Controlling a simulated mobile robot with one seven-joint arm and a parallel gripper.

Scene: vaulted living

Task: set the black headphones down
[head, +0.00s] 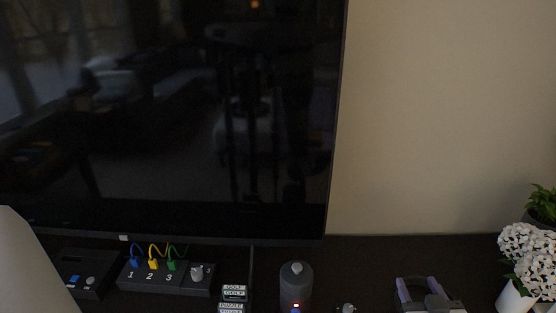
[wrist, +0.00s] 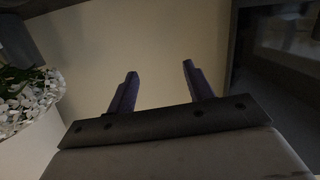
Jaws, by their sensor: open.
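My gripper (head: 416,280) is at the bottom right of the head view, over or near the dark surface. Its two purple fingers point toward the wall. In the wrist view my gripper (wrist: 159,69) shows its fingers wide apart, with only the plain wall seen between them. It is open and empty. I cannot make out the black headphones in either view; they may be out of frame or lost against the dark surface.
A large television (head: 170,120) stands at the left. Before it are a black box with numbered cables (head: 165,277), a grey cylinder (head: 296,285) and small labelled boxes (head: 233,293). White flowers (head: 528,248) stand at right, also in the wrist view (wrist: 28,98). Dark surface (head: 370,258) behind my gripper looks clear.

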